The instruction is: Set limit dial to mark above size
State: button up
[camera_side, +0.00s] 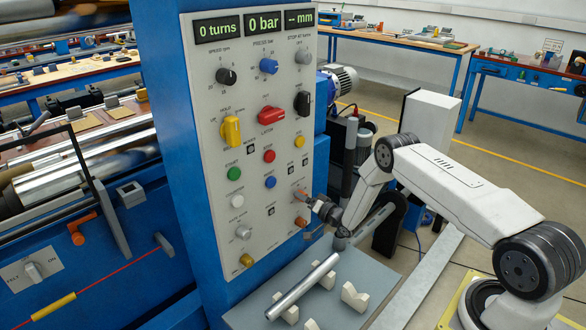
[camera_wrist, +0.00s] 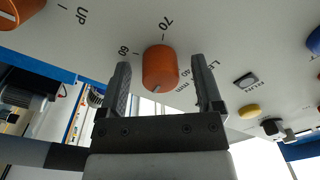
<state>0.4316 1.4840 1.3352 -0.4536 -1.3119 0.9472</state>
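The dial in front of my gripper is an orange knob (camera_wrist: 160,66) on the grey panel, with marks 60 and 70 printed beside it. Its lettering is partly hidden, ending in "mm". A short grey line shows on the knob's lower edge; which mark it points to I cannot tell. My gripper (camera_wrist: 162,88) is open, one finger on each side of the knob, with visible gaps. In the side view the knob (camera_side: 299,193) is low on the panel's right edge, and my gripper (camera_side: 314,203) is close beside it.
A yellow button (camera_side: 299,142) is above. The displays (camera_side: 265,22) read 0 turns, 0 bar and -- mm. A metal rod (camera_side: 303,287) lies on supports on the grey table (camera_side: 260,312).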

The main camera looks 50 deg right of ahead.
jog(key=shift+s, duration=0.15)
jog(key=s, duration=0.7)
jog(key=shift+s, duration=0.25)
dwell(0.5)
jog(key=s+a+r+n+g, duration=0.1)
jog(key=a+r+n+g, duration=0.4)
jog(key=a+r+g, duration=0.55)
jog(key=s+a+r+n+g, duration=0.1)
jog(key=s+a+r, duration=0.1)
jog(key=s, duration=0.5)
jog(key=s+a+r+n+g, duration=0.1)
jog(key=s+a+r+g, duration=0.1)
jog(key=s, duration=0.5)
jog(key=s+a+r+n+g, duration=0.2)
jog(key=s+a+r, duration=0.2)
jog(key=s, duration=0.4)
jog(key=shift+a, duration=0.2)
